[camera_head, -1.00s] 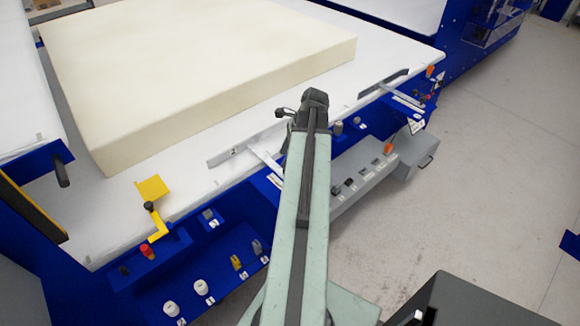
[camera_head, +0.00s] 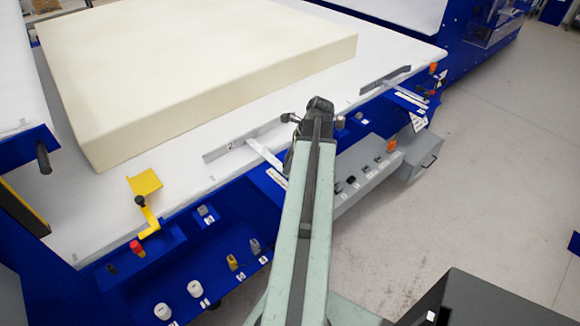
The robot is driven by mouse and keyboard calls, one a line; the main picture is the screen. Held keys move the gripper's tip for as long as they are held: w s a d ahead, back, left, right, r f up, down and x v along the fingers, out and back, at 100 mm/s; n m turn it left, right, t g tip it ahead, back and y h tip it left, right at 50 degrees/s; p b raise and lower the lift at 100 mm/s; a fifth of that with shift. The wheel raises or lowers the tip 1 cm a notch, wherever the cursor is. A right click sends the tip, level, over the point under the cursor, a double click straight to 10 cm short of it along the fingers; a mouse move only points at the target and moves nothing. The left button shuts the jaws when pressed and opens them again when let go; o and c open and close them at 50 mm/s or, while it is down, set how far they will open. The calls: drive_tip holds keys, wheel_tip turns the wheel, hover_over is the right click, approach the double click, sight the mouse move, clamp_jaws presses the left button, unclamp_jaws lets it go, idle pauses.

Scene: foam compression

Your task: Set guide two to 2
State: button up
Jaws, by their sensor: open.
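Two flat grey metal guides lie on the white machine table (camera_head: 185,195), each with a pale arm reaching to the blue front edge. The nearer guide (camera_head: 225,148) is left of my arm's end; the farther guide (camera_head: 385,75) is to its right. I cannot tell which one is guide two, and no scale value is readable. My gripper (camera_head: 290,119) is open and small in view, at the tip of my pale green arm, above the front edge by the nearer guide's pale arm (camera_head: 265,153). My arm hides part of that edge. I see no contact with a guide.
A large cream foam block (camera_head: 210,65) lies behind the guides. A yellow bracket (camera_head: 146,183), a red knob (camera_head: 137,247) and a blue panel with several knobs are at left. A grey control box (camera_head: 370,165) juts out right of my arm. Grey floor is clear at right.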

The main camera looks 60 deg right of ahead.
clamp_jaws()
idle(1.4)
